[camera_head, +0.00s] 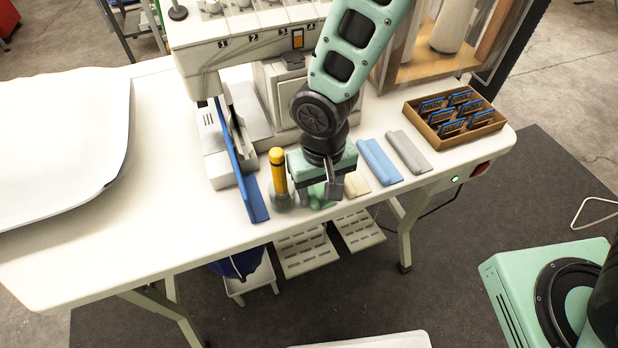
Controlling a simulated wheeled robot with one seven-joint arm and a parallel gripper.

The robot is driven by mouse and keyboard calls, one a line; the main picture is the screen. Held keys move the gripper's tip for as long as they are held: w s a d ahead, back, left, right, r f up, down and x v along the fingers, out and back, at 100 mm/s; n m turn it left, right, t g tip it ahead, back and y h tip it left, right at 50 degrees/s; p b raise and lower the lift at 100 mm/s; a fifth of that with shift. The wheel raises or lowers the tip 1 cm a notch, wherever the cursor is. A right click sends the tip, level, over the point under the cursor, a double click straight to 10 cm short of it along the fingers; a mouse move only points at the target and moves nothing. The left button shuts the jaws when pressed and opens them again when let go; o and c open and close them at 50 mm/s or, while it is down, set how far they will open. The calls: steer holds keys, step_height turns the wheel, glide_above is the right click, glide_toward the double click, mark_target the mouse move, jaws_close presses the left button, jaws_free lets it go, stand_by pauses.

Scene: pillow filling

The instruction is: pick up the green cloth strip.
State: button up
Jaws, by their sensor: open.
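The green cloth strip (318,202) lies on the white table near its front edge. It is mostly hidden under my gripper, and only a small green part shows. My gripper (322,192) points down right over the strip, with its fingers apart near the tabletop. I cannot tell whether the fingers touch the strip. To its right lie a cream strip (356,184), a blue strip (379,162) and a grey strip (408,152), side by side.
A yellow-handled tool (278,172) stands close left of my gripper, beside a blue upright guide (245,180). A sewing machine (250,40) stands behind. A large white cloth (60,135) covers the table's left.

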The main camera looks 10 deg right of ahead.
steer(key=shift+f, duration=0.15)
steer(key=c, duration=0.6)
